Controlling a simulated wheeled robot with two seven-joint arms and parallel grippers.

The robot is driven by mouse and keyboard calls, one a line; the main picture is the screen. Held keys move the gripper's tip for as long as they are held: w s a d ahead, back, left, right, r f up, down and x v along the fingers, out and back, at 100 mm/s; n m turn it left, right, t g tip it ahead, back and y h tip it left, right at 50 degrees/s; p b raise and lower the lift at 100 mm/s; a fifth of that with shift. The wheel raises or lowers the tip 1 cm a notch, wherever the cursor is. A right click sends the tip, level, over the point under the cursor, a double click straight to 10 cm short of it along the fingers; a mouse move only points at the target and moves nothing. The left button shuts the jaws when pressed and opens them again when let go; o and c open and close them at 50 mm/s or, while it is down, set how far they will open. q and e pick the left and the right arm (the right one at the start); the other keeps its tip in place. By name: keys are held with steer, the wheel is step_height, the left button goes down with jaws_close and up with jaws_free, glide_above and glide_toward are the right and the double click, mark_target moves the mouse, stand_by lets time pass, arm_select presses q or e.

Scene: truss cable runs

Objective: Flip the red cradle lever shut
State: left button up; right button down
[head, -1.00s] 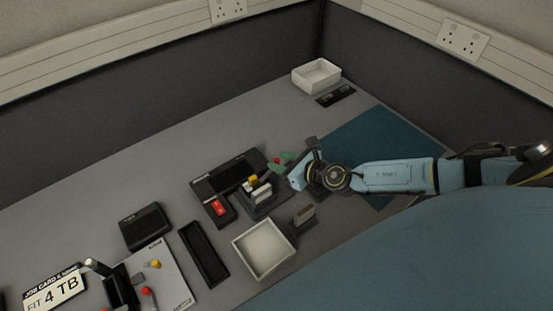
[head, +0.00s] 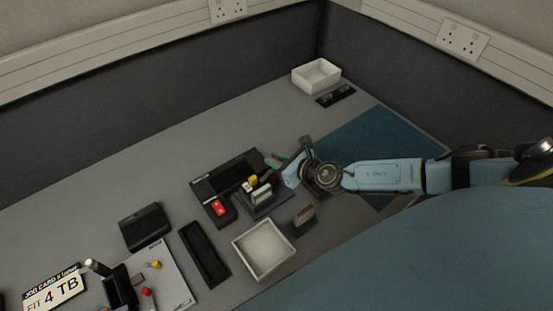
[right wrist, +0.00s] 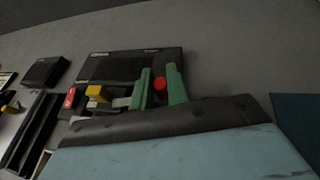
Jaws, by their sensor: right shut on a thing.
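My right gripper (right wrist: 160,86) has green fingers, shut on a round red knob (right wrist: 160,84), which I take to be the red cradle lever's tip. The knob shows between the fingers in the right wrist view, at the near edge of a black cradle unit (right wrist: 118,67). In the head view the right gripper (head: 277,161) reaches in from the right, at the right end of this unit (head: 208,188). The lever's lower part is hidden by the gripper body, so its angle is unclear. My left gripper is not in view.
A yellow block (head: 249,183) and a red block (head: 218,208) sit at the unit. A white tray (head: 238,246), black tray (head: 222,279) and black box (head: 124,229) lie in front and left. A white box (head: 317,84) stands at the back. A blue mat (head: 373,137) lies right.

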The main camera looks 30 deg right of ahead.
steer(key=h+p, duration=0.1)
steer(key=m+p, duration=0.1)
steer(key=p, duration=0.1)
steer(key=shift+s+r+m+h, duration=0.2)
steer(key=shift+r+m+h, duration=0.1)
steer(key=shift+h, duration=0.1)
steer(key=shift+s+d+f+m+h+p, duration=0.1)
steer(key=shift+f+m+h+p, duration=0.1)
steer(key=shift+m+h+p, duration=0.4)
steer(key=shift+f, duration=0.1)
steer(key=c, duration=1.4)
jaws_free()
steer(key=shift+s, duration=0.1)
steer(key=p+v, duration=0.1)
steer(key=v, duration=1.2)
steer(key=shift+s+t, duration=0.25)
steer(key=shift+t, duration=0.05)
steer(key=shift+f, duration=0.15)
